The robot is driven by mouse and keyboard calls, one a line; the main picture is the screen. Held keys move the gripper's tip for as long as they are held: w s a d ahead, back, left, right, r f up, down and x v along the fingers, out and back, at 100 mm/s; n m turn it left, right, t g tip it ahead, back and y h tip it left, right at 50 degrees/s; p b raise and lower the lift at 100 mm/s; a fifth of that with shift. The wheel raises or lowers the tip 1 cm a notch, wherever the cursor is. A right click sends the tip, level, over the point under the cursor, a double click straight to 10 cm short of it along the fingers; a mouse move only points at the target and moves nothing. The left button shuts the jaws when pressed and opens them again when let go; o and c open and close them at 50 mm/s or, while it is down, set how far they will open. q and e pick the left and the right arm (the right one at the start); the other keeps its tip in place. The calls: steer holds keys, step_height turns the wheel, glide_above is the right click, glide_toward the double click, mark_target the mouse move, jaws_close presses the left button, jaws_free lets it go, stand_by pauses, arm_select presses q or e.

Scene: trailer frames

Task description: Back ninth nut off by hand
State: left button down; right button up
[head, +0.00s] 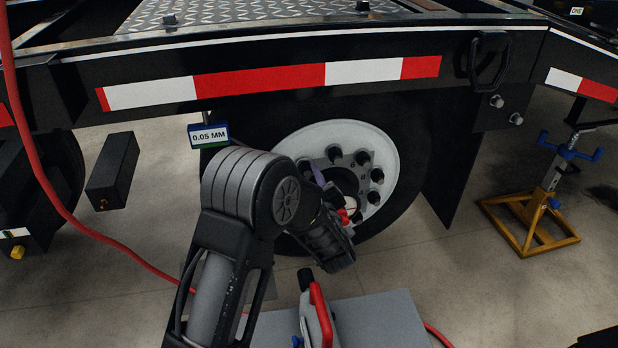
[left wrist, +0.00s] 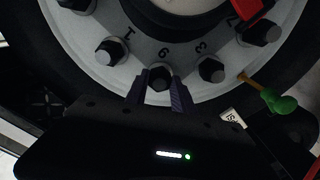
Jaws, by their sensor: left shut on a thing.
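The white wheel (head: 384,150) carries a ring of dark hex nuts on its rim face. In the left wrist view, the nut by a painted numeral that reads as 9 or 6 (left wrist: 160,76) sits between the two fingers of my left gripper (left wrist: 160,92). The fingers are closed on its sides. Neighbouring nuts stand beside the numerals 1 (left wrist: 112,50) and 3 (left wrist: 211,68). In the head view my left wrist reaches to the wheel and hides its lower left part. How far the held nut is threaded on cannot be told. My right gripper is not seen.
A green-handled tool (left wrist: 278,100) points at the rim right of the held nut. A red part (left wrist: 254,10) sits near the hub. A "0.05 MM" display (head: 209,134) hangs above my arm. A red-handled tool (head: 319,312) lies below. A yellow stand (head: 535,215) is right.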

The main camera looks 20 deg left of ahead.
arm_select(q)
steer(key=shift+r, duration=0.1)
steer(key=c, duration=1.1)
jaws_free()
steer(key=shift+o, duration=0.2)
steer(key=shift+s+d+p, duration=0.3)
steer(key=shift+s+d, duration=0.1)
steer(key=shift+s, duration=0.05)
steer(key=v, duration=0.6)
steer(key=shift+s, duration=0.2)
steer(key=shift+d, duration=0.2)
